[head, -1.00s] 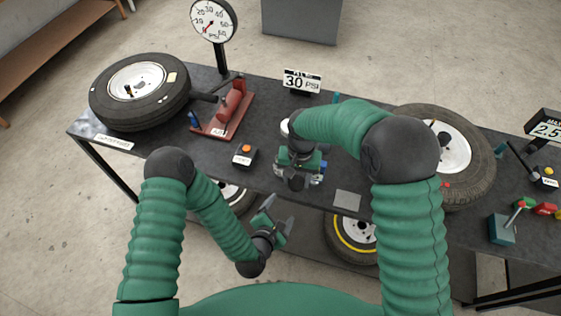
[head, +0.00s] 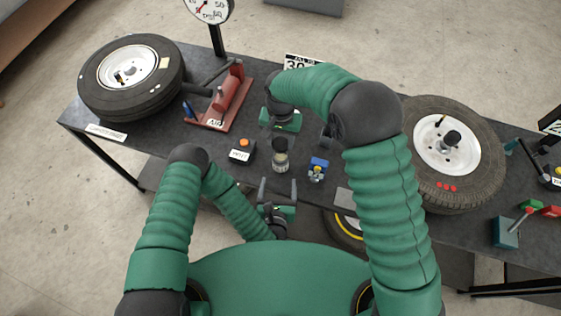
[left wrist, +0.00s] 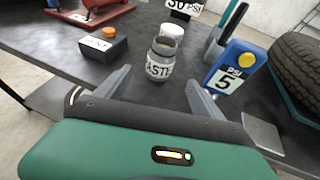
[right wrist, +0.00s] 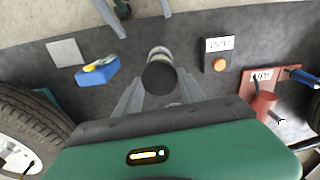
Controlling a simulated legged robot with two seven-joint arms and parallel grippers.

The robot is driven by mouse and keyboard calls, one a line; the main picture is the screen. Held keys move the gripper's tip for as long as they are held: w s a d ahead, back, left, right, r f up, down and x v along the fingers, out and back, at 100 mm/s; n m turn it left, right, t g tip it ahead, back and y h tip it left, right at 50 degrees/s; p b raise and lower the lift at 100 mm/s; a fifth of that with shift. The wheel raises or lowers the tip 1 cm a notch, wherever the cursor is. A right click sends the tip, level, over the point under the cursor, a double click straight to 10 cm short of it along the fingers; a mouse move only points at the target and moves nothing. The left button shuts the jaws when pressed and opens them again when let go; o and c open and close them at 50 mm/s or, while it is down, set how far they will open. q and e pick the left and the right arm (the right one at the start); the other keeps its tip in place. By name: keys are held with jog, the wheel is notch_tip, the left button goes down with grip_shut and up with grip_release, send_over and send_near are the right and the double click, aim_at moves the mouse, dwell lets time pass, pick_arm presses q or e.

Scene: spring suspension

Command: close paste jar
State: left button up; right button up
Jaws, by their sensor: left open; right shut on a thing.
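The paste jar (head: 281,163) stands upright on the dark bench. In the left wrist view the jar (left wrist: 158,68) shows its label and a grey neck with no lid on it. My right gripper (right wrist: 158,88) is shut on a dark round lid (right wrist: 159,78). It holds the lid above the jar; the lid (head: 280,144) overlaps the jar's top in the head view, and the exact gap cannot be told. My left gripper (head: 278,188) is open and empty at the bench's front edge, its fingers pointing at the jar without touching it.
A blue gauge (head: 318,169) stands right of the jar. A box with an orange button (head: 243,151) stands left of it. A red clamp stand (head: 226,103) and wheels (head: 132,75) (head: 452,150) lie farther out. A pale round thing (left wrist: 172,31) shows behind the jar.

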aim_at(280, 168)
pick_arm(q)
jog(key=x, duration=0.6)
pick_arm(e)
jog(key=shift+w+d+f, duration=0.1)
jog(key=shift+w+f, duration=0.35)
jog(key=shift+w, duration=0.4)
pick_arm(q)
jog(key=x, duration=0.5)
jog(key=shift+w+f, duration=0.2)
jog(key=shift+w, duration=0.15)
pick_arm(e)
jog(key=shift+s+r, duration=0.2)
jog(key=shift+s, duration=0.25)
pick_arm(q)
jog(key=shift+w+f, duration=0.25)
jog(key=shift+w, duration=0.2)
pick_arm(e)
jog(key=shift+w+f, duration=0.1)
jog(key=shift+w, duration=0.1)
pick_arm(q)
jog(key=shift+s+r, duration=0.15)
jog(key=c, duration=0.4)
pick_arm(e)
jog(key=shift+s, duration=0.15)
pick_arm(q)
grip_shut()
